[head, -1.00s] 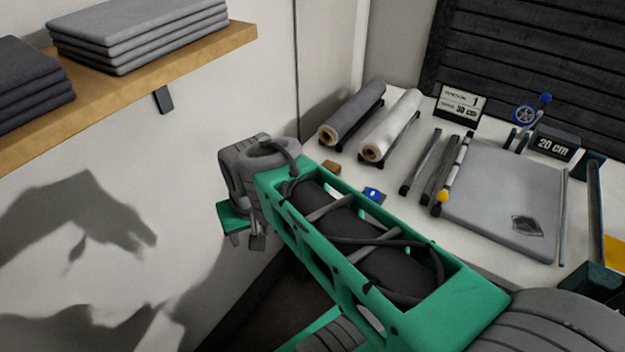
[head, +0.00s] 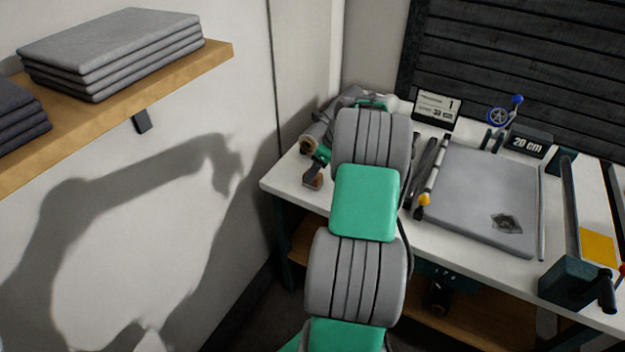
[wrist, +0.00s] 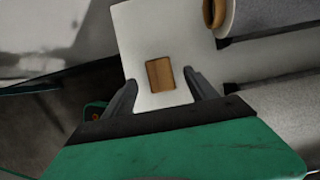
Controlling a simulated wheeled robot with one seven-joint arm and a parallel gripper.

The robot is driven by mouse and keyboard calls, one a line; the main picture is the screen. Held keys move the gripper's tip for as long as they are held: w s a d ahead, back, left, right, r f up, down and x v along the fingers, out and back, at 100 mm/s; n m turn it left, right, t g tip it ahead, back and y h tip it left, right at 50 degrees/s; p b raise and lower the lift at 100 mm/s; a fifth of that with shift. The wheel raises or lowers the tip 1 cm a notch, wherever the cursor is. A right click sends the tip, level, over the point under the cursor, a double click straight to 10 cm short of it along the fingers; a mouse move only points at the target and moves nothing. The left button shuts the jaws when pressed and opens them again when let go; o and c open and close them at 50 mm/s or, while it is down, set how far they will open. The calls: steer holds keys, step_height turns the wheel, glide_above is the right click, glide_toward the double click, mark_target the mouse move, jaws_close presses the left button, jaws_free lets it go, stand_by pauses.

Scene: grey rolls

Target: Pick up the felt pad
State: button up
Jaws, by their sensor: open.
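A small brown block (wrist: 159,75), seemingly the felt pad, lies flat on the white tabletop near its left end. In the wrist view it lies between and a little beyond the fingertips of my gripper (wrist: 160,82), which is open and empty. I cannot tell how high the fingers are above it. In the head view my gripper (head: 314,172) is at the table's left end, over the block, with my arm covering much of the area.
A large grey sheet (head: 470,205), sign (head: 437,108) and "20 cm" block (head: 528,142) are farther right. The table edge and wall are close on the left.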

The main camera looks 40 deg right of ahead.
steer(key=x, duration=0.4)
steer(key=shift+r, duration=0.1)
jaws_close()
stand_by(0.4)
steer(key=shift+r, duration=0.15)
steer(key=shift+d+r, duration=0.1)
steer(key=shift+r, duration=0.15)
step_height(320, 180, up, 3)
steer(key=shift+f, duration=0.15)
steer(key=s+a+r+b, duration=0.1)
steer(key=s+a+r, duration=0.8)
steer(key=s, duration=0.1)
steer(key=shift+s+r, duration=0.25)
steer(key=shift+s, duration=0.15)
steer(key=shift+a, duration=0.1)
